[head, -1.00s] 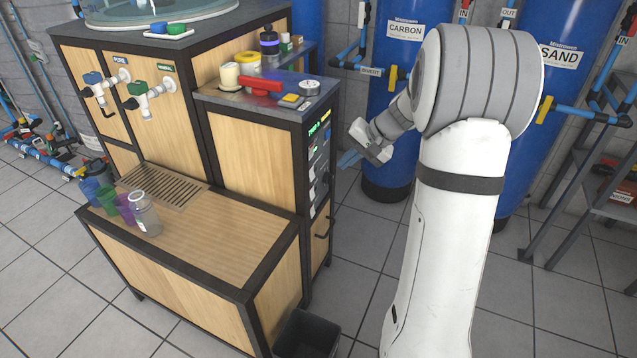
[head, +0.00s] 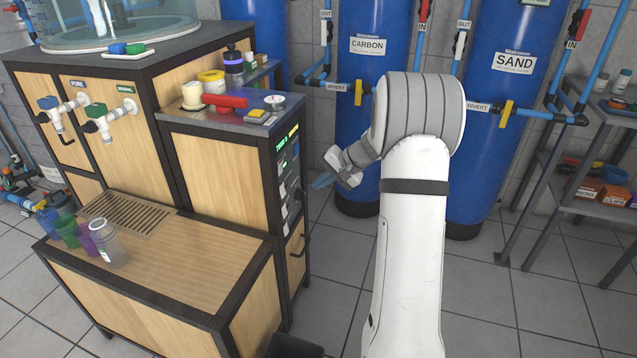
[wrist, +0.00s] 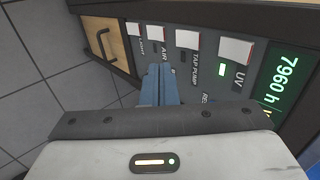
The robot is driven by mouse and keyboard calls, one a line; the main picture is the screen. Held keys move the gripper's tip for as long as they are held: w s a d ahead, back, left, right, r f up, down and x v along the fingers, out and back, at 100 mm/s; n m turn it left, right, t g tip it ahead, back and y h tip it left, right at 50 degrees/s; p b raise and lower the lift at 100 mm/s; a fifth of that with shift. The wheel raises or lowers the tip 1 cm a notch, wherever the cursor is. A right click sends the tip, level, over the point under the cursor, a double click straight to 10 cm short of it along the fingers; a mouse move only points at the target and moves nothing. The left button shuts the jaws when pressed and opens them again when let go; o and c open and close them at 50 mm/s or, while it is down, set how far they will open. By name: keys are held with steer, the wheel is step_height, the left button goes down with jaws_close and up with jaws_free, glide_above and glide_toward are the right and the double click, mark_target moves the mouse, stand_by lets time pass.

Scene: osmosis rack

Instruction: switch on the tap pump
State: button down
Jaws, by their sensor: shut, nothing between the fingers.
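The tap pump switch (wrist: 187,39) is a white rocker in the row on the control panel, labelled TAP PUMP, and a small indicator below it looks dark. The panel also shows in the head view (head: 288,170), on the side of the wooden cabinet, too small to read. My gripper (wrist: 160,72) has blue fingers, shut and empty. In the wrist view its tips lie by the AIR label, left of and below the tap pump switch. Contact with the panel cannot be told. In the head view my gripper (head: 322,182) is right of the panel.
The UV switch (wrist: 234,50) has a lit green indicator. The air switch (wrist: 155,31) and light switch (wrist: 133,29) are to the left. A display (wrist: 285,80) reads 7960 h. A blue carbon tank (head: 365,100) stands behind my arm. A drawer handle (head: 301,245) sits below the panel.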

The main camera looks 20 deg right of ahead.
mark_target(282, 190)
steer(key=w+a+f+b, duration=0.1)
steer(key=w+a+f, duration=0.4)
steer(key=a, duration=0.1)
steer(key=shift+w+a+f, duration=0.3)
steer(key=shift+w, duration=0.05)
